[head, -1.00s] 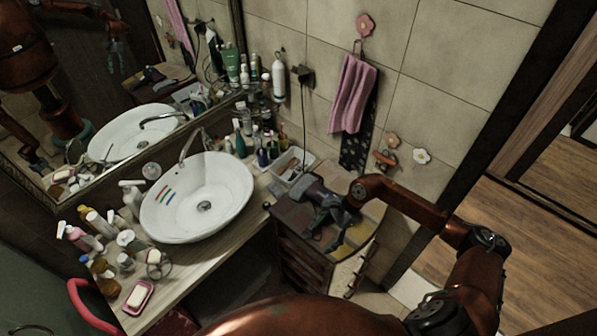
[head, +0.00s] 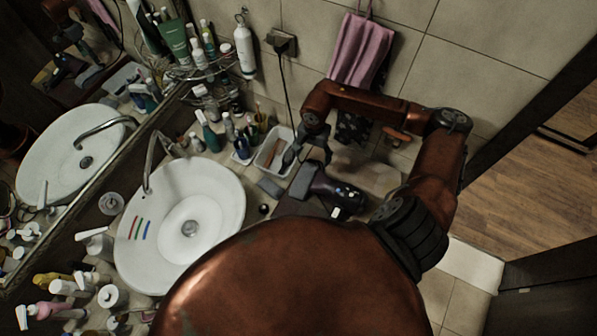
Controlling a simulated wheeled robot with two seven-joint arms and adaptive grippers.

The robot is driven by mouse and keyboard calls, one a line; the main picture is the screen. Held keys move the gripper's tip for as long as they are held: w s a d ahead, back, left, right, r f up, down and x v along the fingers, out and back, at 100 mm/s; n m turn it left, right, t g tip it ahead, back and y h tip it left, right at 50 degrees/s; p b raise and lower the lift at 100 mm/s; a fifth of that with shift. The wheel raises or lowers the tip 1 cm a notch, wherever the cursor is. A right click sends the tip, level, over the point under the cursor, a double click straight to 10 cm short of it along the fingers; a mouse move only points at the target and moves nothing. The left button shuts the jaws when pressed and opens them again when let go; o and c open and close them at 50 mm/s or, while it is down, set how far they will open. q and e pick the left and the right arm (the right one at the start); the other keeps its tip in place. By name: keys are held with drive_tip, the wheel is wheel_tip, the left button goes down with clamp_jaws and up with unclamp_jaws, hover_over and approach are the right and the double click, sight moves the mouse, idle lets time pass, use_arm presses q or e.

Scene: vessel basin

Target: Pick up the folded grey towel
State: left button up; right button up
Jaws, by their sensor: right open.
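A small flat grey thing that looks like the folded grey towel (head: 270,188) lies on the counter between the basin and the dark hair dryer (head: 318,188). My right gripper (head: 306,160) points down beside the white tray, above and to the right of the grey thing. It is open with its fingers apart, and I see nothing held in it. It appears apart from the towel, though its height is hard to judge. My left gripper is not in view.
The white basin (head: 190,225) and its tap stand to the left. A white tray (head: 268,160) with small items and several bottles (head: 210,135) are close behind the towel. A pink towel (head: 358,50) hangs on the wall. A black cord runs down from the socket (head: 283,42).

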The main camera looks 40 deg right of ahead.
sight(311, 164)
drive_tip(key=shift+s+f+p, duration=0.2)
drive_tip(key=shift+f+p, duration=0.1)
drive_tip(key=shift+f, duration=0.5)
drive_tip(key=f+p, duration=0.1)
drive_tip(key=f, duration=0.1)
drive_tip(key=f+p, duration=0.1)
drive_tip(key=f, duration=0.1)
drive_tip(key=shift+w+a+f, duration=0.2)
drive_tip(key=shift+f, duration=0.45)
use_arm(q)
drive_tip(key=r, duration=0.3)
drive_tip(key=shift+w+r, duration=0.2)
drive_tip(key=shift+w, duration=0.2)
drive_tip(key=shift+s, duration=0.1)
use_arm(e)
drive_tip(key=shift+c, duration=0.2)
drive_tip(key=c, duration=0.5)
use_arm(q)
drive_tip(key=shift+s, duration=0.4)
use_arm(e)
drive_tip(key=c, duration=0.7)
drive_tip(key=shift+c, duration=0.2)
